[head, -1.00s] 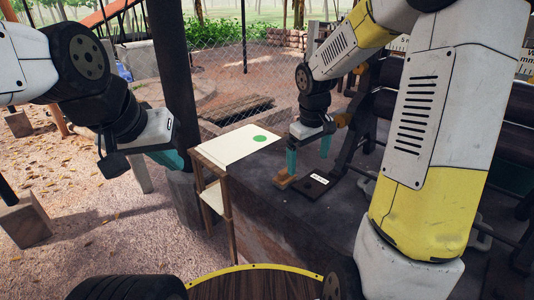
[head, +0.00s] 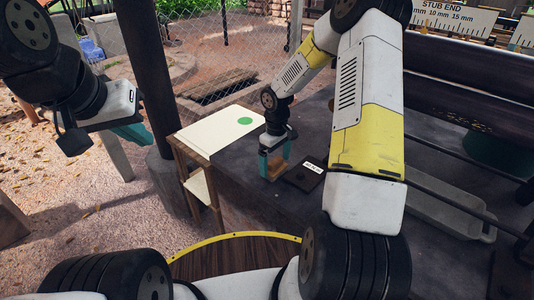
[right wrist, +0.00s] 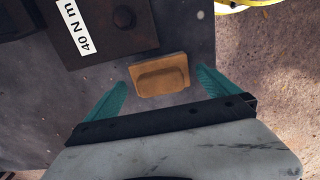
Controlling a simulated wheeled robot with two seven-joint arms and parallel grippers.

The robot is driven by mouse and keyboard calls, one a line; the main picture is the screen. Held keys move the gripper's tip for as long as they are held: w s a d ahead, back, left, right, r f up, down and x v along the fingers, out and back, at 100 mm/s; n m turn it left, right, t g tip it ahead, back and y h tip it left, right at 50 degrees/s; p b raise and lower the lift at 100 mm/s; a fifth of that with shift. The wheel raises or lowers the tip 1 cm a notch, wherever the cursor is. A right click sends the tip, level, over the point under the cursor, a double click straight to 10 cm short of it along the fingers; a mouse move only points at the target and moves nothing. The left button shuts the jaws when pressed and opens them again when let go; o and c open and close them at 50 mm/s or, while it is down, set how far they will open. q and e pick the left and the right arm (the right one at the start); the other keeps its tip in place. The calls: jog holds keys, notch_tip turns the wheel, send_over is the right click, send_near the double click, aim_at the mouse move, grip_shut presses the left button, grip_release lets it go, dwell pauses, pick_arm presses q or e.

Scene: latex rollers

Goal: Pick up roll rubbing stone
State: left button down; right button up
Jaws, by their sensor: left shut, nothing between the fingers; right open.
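The rubbing stone is a small tan-brown block (head: 271,172) on the dark bench top in the head view. It also shows in the right wrist view (right wrist: 160,76) as a plate with a raised grip. My right gripper (head: 273,163) is open, with its teal fingers pointing down at the stone. In the right wrist view the stone lies between the two spread fingers, with gaps on both sides. Whether the fingertips reach down to its height is not clear. My left gripper (head: 132,133) is shut and empty, off to the left, away from the bench.
A dark plate labelled "40 N m" (right wrist: 110,25) lies close beside the stone. A cream board with a green dot (head: 220,128) stands on a wooden frame left of the bench. Dark rollers (head: 460,75) and a grey tray (head: 450,215) are at the right.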

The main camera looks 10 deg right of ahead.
jog(key=shift+f, duration=0.55)
jog(key=c, duration=1.5)
jog(key=shift+r, duration=0.2)
jog(key=shift+r, duration=0.6)
notch_tip(320, 180, up, 2)
jog(key=shift+r, duration=0.2)
jog(key=s, duration=0.5)
jog(key=s+a, duration=0.1)
jog(key=s, duration=0.4)
jog(key=s+a+r, duration=0.1)
jog(key=s, duration=0.5)
jog(key=shift+a, duration=0.25)
